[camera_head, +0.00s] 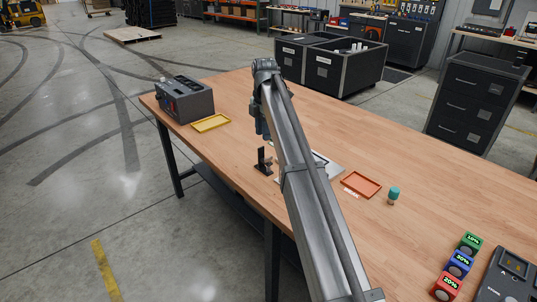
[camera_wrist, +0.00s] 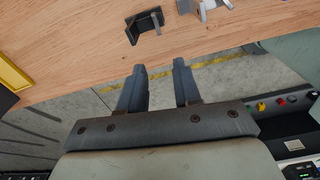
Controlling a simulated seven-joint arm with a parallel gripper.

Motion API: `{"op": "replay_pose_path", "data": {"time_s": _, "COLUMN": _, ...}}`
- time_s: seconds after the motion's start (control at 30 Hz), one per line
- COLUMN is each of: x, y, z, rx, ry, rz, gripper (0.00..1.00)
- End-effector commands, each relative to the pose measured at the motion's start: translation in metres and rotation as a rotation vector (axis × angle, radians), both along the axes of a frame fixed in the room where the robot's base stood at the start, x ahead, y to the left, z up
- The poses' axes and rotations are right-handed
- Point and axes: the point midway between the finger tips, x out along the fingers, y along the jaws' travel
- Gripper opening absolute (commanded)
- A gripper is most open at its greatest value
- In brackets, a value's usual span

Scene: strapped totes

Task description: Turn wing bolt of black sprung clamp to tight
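A small black clamp (camera_head: 264,162) stands upright near the front edge of the wooden table, just left of my arm. In the wrist view the black clamp (camera_wrist: 145,25) is at the top, beyond my fingertips. Its wing bolt is too small to make out. My gripper (camera_wrist: 159,67) is open and empty, with its two fingers apart and pointing toward the table edge. In the head view my gripper (camera_head: 260,125) is mostly hidden by my arm, and it is above and apart from the clamp.
A light plate (camera_head: 333,169) lies partly behind my arm, beside the clamp. A yellow tray (camera_head: 211,123) and a grey box (camera_head: 184,99) are at the left end.

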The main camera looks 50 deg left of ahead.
Motion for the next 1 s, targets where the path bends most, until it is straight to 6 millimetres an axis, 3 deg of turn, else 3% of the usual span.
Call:
{"op": "replay_pose_path", "data": {"time_s": 0.13, "x": 0.019, "y": 0.001, "z": 0.025, "rx": -0.009, "ry": -0.023, "rz": 0.097, "gripper": 0.33}}
{"op": "replay_pose_path", "data": {"time_s": 0.33, "x": 0.023, "y": -0.001, "z": 0.024, "rx": -0.014, "ry": -0.030, "rz": 0.132, "gripper": 0.33}}
{"op": "replay_pose_path", "data": {"time_s": 1.0, "x": 0.023, "y": -0.001, "z": -0.081, "rx": -0.013, "ry": -0.029, "rz": 0.130, "gripper": 0.33}}
